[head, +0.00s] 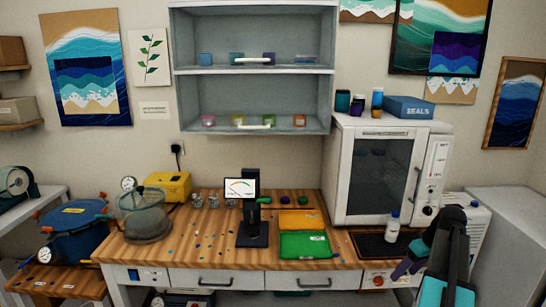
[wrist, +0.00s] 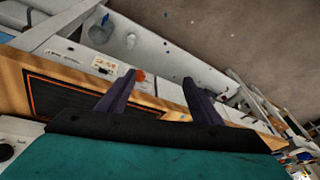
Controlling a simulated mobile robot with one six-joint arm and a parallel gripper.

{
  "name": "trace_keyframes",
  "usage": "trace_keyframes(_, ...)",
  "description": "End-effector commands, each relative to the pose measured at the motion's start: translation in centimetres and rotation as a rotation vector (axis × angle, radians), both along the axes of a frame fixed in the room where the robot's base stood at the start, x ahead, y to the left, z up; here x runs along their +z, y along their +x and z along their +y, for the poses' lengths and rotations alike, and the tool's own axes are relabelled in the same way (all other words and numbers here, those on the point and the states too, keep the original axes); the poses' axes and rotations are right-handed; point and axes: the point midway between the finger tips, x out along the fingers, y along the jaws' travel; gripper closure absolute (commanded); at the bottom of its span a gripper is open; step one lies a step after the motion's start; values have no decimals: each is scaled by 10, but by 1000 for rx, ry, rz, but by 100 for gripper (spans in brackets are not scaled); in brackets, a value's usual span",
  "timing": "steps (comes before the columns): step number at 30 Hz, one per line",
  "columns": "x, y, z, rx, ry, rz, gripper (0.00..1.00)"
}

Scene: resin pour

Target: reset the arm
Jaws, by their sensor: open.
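My arm rises at the lower right of the head view, in front of the right end of the wooden bench (head: 190,257). My gripper (head: 405,268) is at its end, pointing down and left. In the wrist view my gripper (wrist: 162,95) shows two dark fingers spread wide apart, with nothing between them. Beyond the fingers are the bench edge with a dark mat (wrist: 75,100) and white cabinet fronts, seen tilted.
A white oven (head: 385,165) stands behind my arm, with a white bottle (head: 392,228) in front of it. Green (head: 305,246) and orange (head: 302,220) trays, a gauge display (head: 240,188) and a glass chamber (head: 145,215) stand on the bench. Small coloured bits lie scattered mid-bench.

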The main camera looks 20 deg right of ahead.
Motion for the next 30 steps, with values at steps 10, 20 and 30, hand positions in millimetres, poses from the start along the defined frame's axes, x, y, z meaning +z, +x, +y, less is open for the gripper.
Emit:
trace_keyframes(10, -101, 43, 117, 177, 94, 115, 40)
trace_keyframes(20, -188, 45, 223, 299, 149, 240, 40)
trace_keyframes(30, -268, 15, 323, 384, 174, 384, 40)
